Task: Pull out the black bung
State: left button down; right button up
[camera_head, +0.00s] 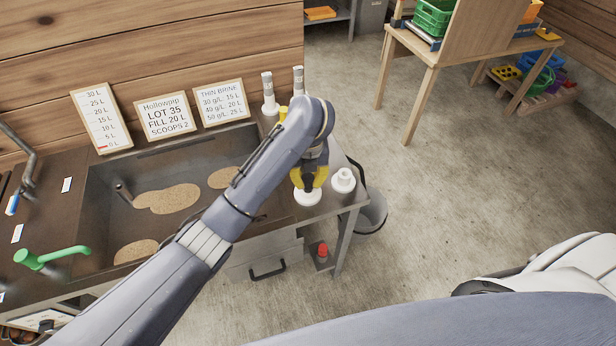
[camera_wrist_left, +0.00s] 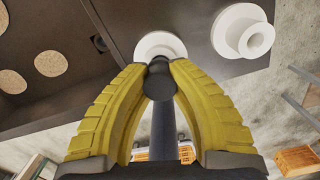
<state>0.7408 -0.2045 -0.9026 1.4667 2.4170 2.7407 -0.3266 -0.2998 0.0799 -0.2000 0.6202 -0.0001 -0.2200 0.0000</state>
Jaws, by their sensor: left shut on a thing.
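My left gripper (camera_head: 308,184), with yellow fingers, reaches over the right end of the dark bench. It is shut on the black bung (camera_wrist_left: 158,80), which shows as a dark rounded piece between the fingertips in the left wrist view. A round white fitting (camera_head: 307,198) lies directly below the fingertips and also shows in the left wrist view (camera_wrist_left: 152,42). The fingers hide the bung's lower end, so I cannot tell whether it still sits in the fitting. My right gripper is not in view.
A second white stepped fitting (camera_head: 344,180) stands just right of the gripper, near the bench edge. Two white-and-grey bottles stand behind (camera_head: 268,92). A grey bin (camera_head: 372,212) stands on the floor.

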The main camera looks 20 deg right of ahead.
pick_arm(q)
jog(key=shift+f, duration=0.85)
jog(key=c, duration=1.2)
grip_release()
jog(key=shift+c, duration=0.2)
jog(key=shift+s+r, duration=0.15)
jog(key=shift+r, duration=2.85)
jog(key=shift+s+r, duration=0.1)
jog(key=shift+r, duration=2.85)
